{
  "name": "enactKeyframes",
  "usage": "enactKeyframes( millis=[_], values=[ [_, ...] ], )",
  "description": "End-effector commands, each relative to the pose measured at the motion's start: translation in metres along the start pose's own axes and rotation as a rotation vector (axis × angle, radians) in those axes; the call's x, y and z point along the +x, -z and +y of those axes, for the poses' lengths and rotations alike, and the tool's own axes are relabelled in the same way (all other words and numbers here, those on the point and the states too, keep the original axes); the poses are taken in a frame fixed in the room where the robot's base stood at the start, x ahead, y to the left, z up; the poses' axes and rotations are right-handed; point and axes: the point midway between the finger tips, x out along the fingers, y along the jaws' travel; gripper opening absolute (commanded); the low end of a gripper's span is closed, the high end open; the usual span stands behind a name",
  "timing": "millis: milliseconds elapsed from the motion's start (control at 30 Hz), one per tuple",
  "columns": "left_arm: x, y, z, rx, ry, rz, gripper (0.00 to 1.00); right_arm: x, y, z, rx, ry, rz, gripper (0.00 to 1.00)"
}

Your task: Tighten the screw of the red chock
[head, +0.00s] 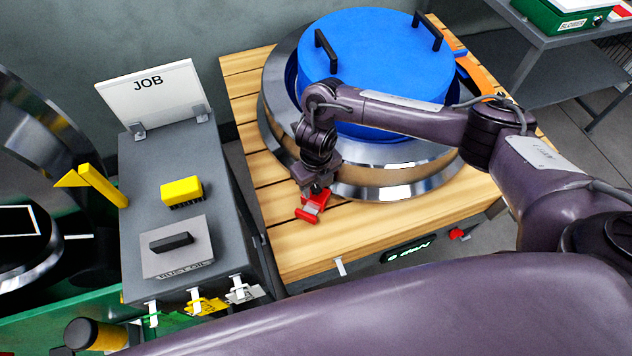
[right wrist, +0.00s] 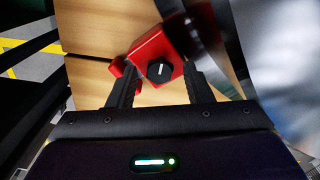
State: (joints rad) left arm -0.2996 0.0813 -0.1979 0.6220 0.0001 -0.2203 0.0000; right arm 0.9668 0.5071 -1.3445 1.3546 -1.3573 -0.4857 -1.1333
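The red chock (head: 312,207) sits on the wooden slatted table top, beside the lower rim of the metal rail wheel (head: 390,182). In the right wrist view, the red chock (right wrist: 155,48) carries a black round screw knob (right wrist: 160,70) with a white mark. My right gripper (head: 317,188) points down over the chock. In the right wrist view, my right gripper's fingers (right wrist: 163,80) are spread, one on each side of the knob, with gaps between. In the head view the knob is not clearly visible. My left gripper is not in view.
A blue cover (head: 380,60) with black handles sits in the wheel. Left of the table, a grey stand (head: 165,225) holds a JOB sign (head: 150,88), a yellow block (head: 181,191) and a black-handled plate (head: 177,255). A grey side table (head: 560,38) stands at the upper right.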

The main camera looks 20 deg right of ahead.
Motion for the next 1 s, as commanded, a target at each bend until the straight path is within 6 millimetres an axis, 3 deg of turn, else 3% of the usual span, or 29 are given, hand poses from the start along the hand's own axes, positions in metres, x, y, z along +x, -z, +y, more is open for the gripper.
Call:
enactKeyframes(
  millis=[33, 300, 667, 1000],
  values=[
    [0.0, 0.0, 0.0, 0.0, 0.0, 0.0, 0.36, 0.0, 0.0, 0.0, 0.0, 0.0, 0.0, 0.39],
    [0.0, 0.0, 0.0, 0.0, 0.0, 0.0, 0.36, -0.001, 0.0, 0.0, 0.0, 0.0, -0.001, 0.04],
    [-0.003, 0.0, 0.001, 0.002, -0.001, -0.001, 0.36, -0.002, 0.0, 0.0, 0.063, -0.001, -0.001, 0.04],
    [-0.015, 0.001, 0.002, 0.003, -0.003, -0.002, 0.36, -0.003, -0.001, 0.0, 0.319, -0.001, -0.001, 0.04]
  ],
)
